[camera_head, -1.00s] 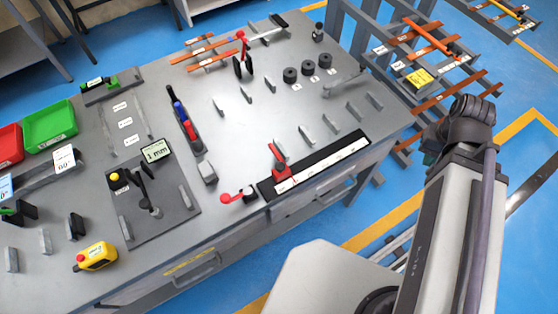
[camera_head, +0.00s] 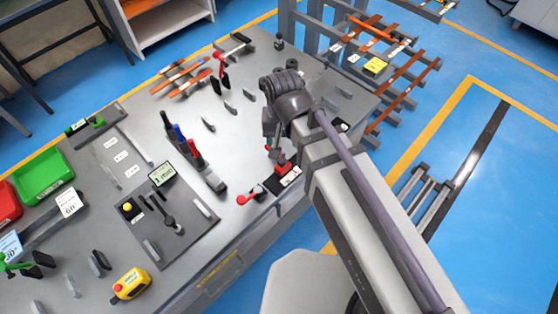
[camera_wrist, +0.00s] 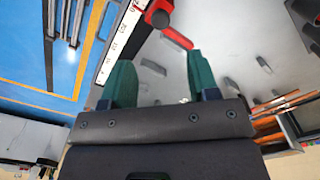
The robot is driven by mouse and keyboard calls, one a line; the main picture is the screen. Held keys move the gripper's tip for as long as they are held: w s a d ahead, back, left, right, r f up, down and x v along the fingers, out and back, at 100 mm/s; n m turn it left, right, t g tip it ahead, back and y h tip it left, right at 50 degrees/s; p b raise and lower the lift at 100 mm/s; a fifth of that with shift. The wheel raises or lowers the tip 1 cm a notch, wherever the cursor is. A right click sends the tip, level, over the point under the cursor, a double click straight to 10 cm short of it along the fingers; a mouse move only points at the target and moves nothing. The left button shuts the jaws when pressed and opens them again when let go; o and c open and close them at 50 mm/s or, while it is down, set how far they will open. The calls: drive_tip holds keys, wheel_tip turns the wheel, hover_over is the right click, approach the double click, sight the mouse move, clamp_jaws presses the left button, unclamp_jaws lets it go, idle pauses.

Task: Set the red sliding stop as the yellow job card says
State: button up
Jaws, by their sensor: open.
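The red sliding stop (camera_head: 281,167) sits near the left end of the white scale strip, partly hidden behind my arm. In the wrist view a red part (camera_wrist: 178,38) with a dark knob lies beside the scale strip (camera_wrist: 112,52); I cannot tell whether it is the stop. The yellow job card (camera_head: 375,65) is on the rack behind the bench, its writing too small to read. My gripper (camera_wrist: 160,85) is open and empty, its green fingers apart over the bench.
A red-handled lever (camera_head: 250,198) stands left of the scale. The bending plate (camera_head: 165,215) with its display, red and blue handles (camera_head: 188,145), and a yellow control box (camera_head: 131,284) are further left. Upright metal plates stand on the bench behind my arm.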

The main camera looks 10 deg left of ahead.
sight(282, 160)
wheel_tip(282, 160, down, 10)
drive_tip(key=b, duration=0.9)
drive_tip(key=shift+f, duration=0.1)
clamp_jaws()
